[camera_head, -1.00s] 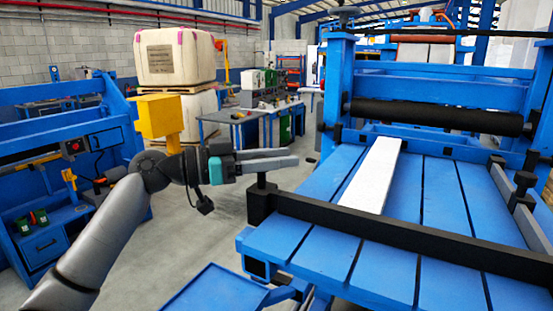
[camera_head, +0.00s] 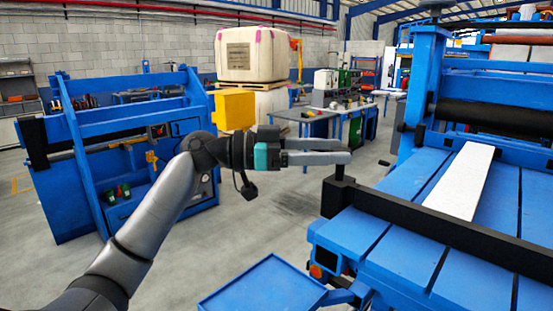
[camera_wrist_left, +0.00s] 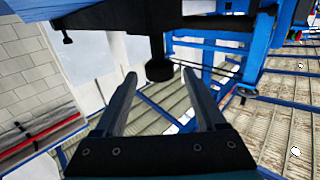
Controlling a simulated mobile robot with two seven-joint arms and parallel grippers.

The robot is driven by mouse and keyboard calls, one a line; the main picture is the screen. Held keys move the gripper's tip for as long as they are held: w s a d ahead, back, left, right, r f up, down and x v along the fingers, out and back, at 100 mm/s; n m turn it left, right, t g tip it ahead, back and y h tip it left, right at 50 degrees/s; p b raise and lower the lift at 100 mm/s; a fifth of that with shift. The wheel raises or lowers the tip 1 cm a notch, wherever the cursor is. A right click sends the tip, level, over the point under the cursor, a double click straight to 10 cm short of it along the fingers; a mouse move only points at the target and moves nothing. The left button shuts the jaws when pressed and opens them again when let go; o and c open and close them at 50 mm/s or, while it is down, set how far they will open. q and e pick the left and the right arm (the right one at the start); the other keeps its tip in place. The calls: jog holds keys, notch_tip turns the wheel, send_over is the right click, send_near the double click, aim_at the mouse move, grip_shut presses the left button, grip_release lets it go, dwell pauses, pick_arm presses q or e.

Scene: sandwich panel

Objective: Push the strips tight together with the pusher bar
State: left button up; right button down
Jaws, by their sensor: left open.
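The black pusher bar (camera_head: 440,220) lies across the front of the blue press bed (camera_head: 400,257). A short black post with a knob (camera_head: 340,168) stands at its left end. One white strip (camera_head: 462,180) lies flat on the bed behind the bar; its near end meets the bar in the picture. My left gripper (camera_head: 349,152) is open, its fingertips over the knob in the head view. In the left wrist view, the dark round knob (camera_wrist_left: 160,70) shows between and beyond the spread fingers; whether they reach around it is unclear. My right gripper is not in view.
A black roller (camera_head: 490,118) in a blue frame stands across the back of the bed. A blue tray (camera_head: 262,290) sits low in front. A blue rack (camera_head: 120,140) stands at left, and a workbench (camera_head: 305,122) behind. Grey floor is open between rack and press.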

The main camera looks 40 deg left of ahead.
pick_arm(q)
jog(key=b+v, duration=0.3)
jog(key=v, duration=0.7)
jog(key=shift+w, duration=0.15)
